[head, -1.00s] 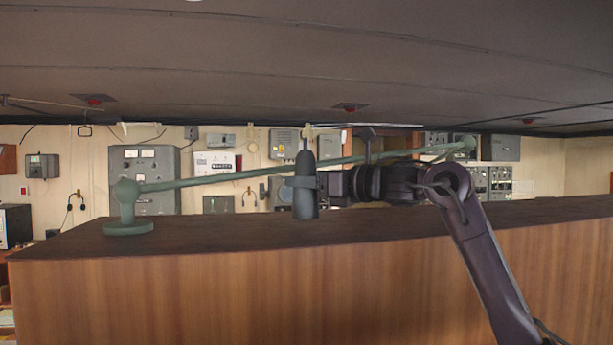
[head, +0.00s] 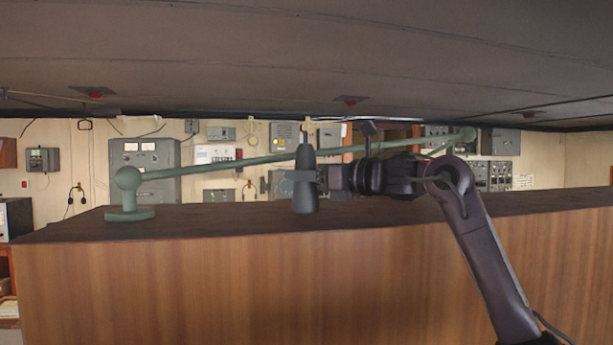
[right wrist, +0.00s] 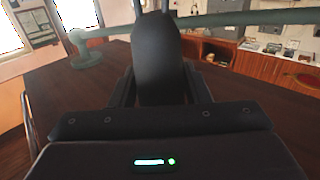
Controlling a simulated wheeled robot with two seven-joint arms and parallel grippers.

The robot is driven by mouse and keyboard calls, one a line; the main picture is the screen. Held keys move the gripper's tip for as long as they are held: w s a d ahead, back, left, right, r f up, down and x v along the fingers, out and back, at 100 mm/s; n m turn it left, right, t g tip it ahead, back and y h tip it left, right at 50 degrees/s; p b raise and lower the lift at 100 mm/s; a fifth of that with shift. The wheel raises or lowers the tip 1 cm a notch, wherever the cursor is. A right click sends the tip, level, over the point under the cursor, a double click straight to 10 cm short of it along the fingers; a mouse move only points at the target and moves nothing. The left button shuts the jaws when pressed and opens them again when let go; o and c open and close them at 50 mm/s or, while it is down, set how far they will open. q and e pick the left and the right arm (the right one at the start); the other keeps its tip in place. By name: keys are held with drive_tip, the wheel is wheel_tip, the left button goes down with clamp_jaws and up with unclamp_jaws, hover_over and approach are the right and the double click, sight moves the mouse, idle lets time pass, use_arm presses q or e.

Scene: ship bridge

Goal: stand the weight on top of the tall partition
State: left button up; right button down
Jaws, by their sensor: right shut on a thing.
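The weight (head: 305,200) is a dark grey tapered piece with a narrow top, held upright in my right gripper (head: 305,177). The gripper is shut around its middle, coming from the right. In the head view the weight's base overlaps the dark top of the tall partition (head: 300,280), which has a wood-grain front. Whether the base touches the top I cannot tell. In the right wrist view the weight (right wrist: 160,60) stands between the fingers, with the dark partition top (right wrist: 230,95) around it. My left gripper is not in view.
A green rail (head: 220,167) on a round foot (head: 130,214) runs along the partition top behind the weight. Grey panels (head: 146,160) hang on the far wall.

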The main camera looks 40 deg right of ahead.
drive_tip(key=shift+d, duration=0.1)
drive_tip(key=c, duration=1.1)
unclamp_jaws()
drive_tip(key=shift+s, duration=0.1)
drive_tip(key=o, duration=0.4)
drive_tip(key=shift+s+a, duration=0.1)
drive_tip(key=shift+a, duration=0.1)
drive_tip(key=shift+f, duration=0.45)
drive_tip(key=shift+d+b, duration=0.15)
drive_tip(key=shift+b, duration=0.25)
drive_tip(key=v, duration=0.2)
drive_tip(key=b+v, duration=0.1)
drive_tip(key=v, duration=0.2)
drive_tip(key=b+v, duration=0.1)
drive_tip(key=v, duration=0.2)
drive_tip(key=shift+r, duration=0.35)
drive_tip(key=shift+a, duration=0.2)
